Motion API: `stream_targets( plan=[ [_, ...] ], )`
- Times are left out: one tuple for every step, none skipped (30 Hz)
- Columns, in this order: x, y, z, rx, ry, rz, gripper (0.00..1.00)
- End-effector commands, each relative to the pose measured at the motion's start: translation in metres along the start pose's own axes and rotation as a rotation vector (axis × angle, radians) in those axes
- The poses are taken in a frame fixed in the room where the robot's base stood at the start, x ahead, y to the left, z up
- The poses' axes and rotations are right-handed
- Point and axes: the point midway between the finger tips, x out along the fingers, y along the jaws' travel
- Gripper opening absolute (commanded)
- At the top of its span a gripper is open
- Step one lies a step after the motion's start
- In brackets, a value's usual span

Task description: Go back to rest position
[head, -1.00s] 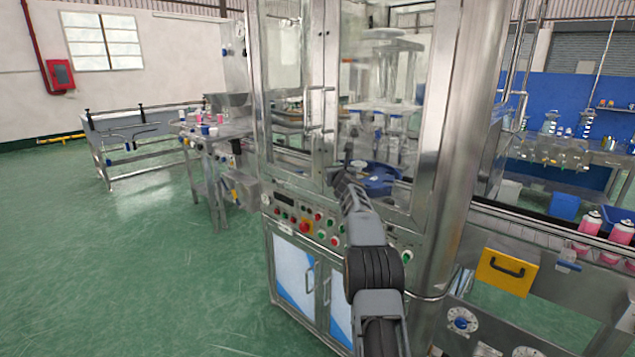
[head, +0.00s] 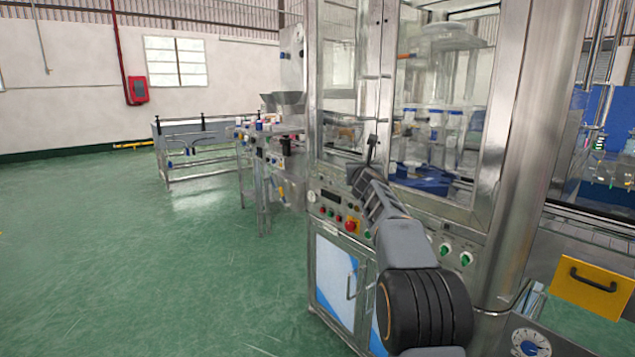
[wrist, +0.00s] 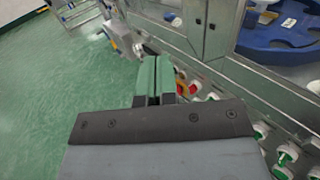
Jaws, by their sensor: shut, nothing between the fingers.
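My gripper (head: 371,148) is at the end of my raised arm, in front of the crimping machine (head: 526,120) in the head view. In the wrist view its two green fingers (wrist: 154,78) lie side by side, pressed together with nothing between them. Beyond the fingers are the machine's control panel and steel frame. The gripper appears apart from the machine, though the exact distance is hard to tell.
The machine's panel has a red button (head: 351,225) and green knobs (head: 466,259). A blue rotary part (head: 425,179) sits behind its glass. A steel side table with small items stands at the back. Green floor (head: 130,260) to the left is open.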

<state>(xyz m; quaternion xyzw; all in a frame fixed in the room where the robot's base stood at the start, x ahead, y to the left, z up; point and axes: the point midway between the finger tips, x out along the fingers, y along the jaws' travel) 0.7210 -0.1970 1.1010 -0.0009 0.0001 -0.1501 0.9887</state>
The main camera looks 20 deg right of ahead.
Motion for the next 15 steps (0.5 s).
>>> stream_targets(
  plan=[
    [-0.001,0.001,-0.001,-0.001,0.0,0.0,0.0],
    [-0.001,0.001,-0.001,-0.005,0.001,0.0,0.0],
    [-0.001,0.002,0.0,-0.018,0.0,0.001,0.0],
    [-0.001,0.003,0.0,-0.034,-0.002,0.006,0.0],
    [-0.001,0.004,0.002,-0.063,-0.009,0.016,0.0],
    [-0.001,0.009,0.003,-0.142,-0.023,0.042,0.0],
    [-0.001,0.014,-0.003,-0.227,-0.024,0.067,0.0],
    [0.0,0.019,-0.013,-0.319,-0.016,0.097,0.0],
    [-0.001,0.027,-0.033,-0.452,0.0,0.147,0.0],
    [-0.004,0.033,-0.046,-0.561,0.01,0.192,0.0],
    [-0.01,0.04,-0.057,-0.675,0.017,0.243,0.0],
    [-0.022,0.052,-0.069,-0.833,0.02,0.323,0.0],
    [-0.033,0.062,-0.076,-0.951,0.02,0.39,0.0],
    [-0.046,0.071,-0.083,-1.069,0.017,0.463,0.0],
    [-0.067,0.084,-0.091,-1.219,0.009,0.564,0.0]
  ],
)
